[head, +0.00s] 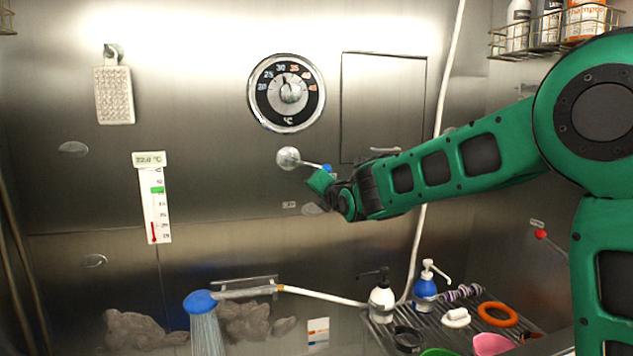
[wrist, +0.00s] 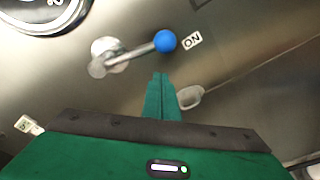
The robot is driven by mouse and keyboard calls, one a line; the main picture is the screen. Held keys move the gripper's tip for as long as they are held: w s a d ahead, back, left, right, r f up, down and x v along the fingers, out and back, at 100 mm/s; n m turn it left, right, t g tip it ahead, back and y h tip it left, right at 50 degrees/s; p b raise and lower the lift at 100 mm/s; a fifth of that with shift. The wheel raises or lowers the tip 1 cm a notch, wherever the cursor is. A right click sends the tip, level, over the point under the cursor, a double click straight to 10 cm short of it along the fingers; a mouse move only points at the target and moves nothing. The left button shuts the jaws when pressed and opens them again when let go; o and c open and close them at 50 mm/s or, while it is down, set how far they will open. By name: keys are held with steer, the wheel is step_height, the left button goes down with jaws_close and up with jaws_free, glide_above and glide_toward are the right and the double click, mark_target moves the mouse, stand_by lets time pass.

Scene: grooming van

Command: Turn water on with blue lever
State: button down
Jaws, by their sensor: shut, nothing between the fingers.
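The blue lever has a round metal hub (head: 288,157) on the steel wall and a blue ball end (wrist: 165,41). In the wrist view its metal arm points right, and the ball is beside the "ON" label (wrist: 192,40). In the head view the blue ball (head: 326,168) shows just above my gripper (head: 318,182). My gripper is shut and empty. In the wrist view its fingertips (wrist: 160,76) are just below the ball, with a small gap visible. Water streams from the blue shower head (head: 200,302) at the lower left.
A round temperature dial (head: 287,93) is above the lever. A thermometer strip (head: 153,200) hangs to the left. A rack (head: 385,335) at the lower right holds pump bottles, an orange ring (head: 497,314) and other items. The wall around the lever is mostly clear.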

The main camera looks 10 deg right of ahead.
steer(key=f+v, duration=0.1)
steer(key=v, duration=0.8)
steer(key=shift+s+a+r, duration=0.25)
steer(key=shift+s+r, duration=0.1)
steer(key=shift+s, duration=0.2)
